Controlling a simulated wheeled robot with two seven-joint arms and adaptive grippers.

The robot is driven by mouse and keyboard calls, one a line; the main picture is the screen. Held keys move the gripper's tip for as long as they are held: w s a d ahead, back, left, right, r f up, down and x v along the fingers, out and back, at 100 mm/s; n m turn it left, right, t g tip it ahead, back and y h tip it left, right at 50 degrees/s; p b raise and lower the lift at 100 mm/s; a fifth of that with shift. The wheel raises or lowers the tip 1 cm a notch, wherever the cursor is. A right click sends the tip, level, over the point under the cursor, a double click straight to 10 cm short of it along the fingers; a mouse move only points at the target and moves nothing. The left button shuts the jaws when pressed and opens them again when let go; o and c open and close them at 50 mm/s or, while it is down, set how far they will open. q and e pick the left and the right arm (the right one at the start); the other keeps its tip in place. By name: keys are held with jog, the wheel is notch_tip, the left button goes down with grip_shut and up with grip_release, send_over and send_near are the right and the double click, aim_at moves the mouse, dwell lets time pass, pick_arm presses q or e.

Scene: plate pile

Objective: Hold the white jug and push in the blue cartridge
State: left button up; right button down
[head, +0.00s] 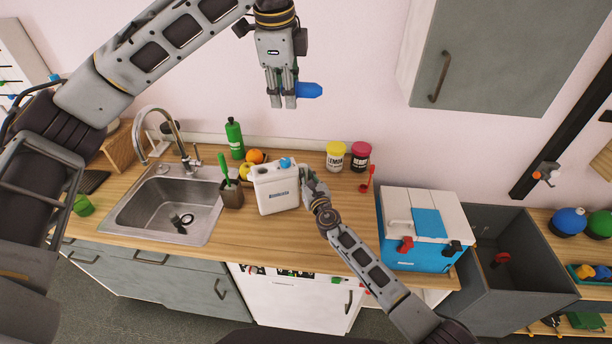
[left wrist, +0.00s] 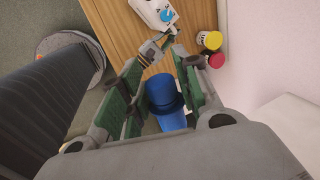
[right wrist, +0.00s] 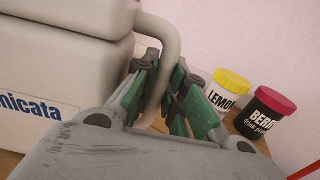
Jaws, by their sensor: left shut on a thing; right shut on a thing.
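The white jug (head: 276,196) stands on the wooden counter right of the sink, with a blue round part (head: 285,162) on its top. My right gripper (head: 307,178) is shut on the jug's handle (right wrist: 153,35) at its right side; the right wrist view shows the handle between the green pads. The blue cartridge (head: 309,90) is in my left gripper (head: 282,100), high above the counter and apart from the jug. In the left wrist view the cartridge (left wrist: 163,92) lies between the green finger pads, with the jug (left wrist: 150,10) beyond. The pads hide part of it.
A yellow-lidded tub (head: 335,157) and a red-lidded tub (head: 360,157) stand right of the jug. A brown utensil holder (head: 232,195), fruit (head: 255,156) and a green bottle (head: 235,138) are at its left. A blue-white cooler (head: 420,245) is farther right.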

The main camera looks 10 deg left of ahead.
dwell(0.4)
pick_arm(q)
jog(key=shift+w+a+f, duration=0.15)
jog(key=shift+w+f, duration=0.25)
jog(key=w+a+f+m+t+y, duration=0.2)
jog(key=w+a+f+m+y, duration=0.2)
jog(key=w+f, duration=0.5)
jog(key=a+f+m+t+y, duration=0.4)
jog(key=a+f+m+t, duration=0.2)
jog(key=t, duration=0.4)
jog(key=shift+a+f+m+y, duration=0.25)
jog(key=shift+f+m+y, duration=0.25)
jog(key=shift+m, duration=0.5)
jog(key=shift+s, duration=0.1)
jog(key=shift+f, duration=0.2)
dwell(0.4)
jog(key=shift+f, duration=2.7)
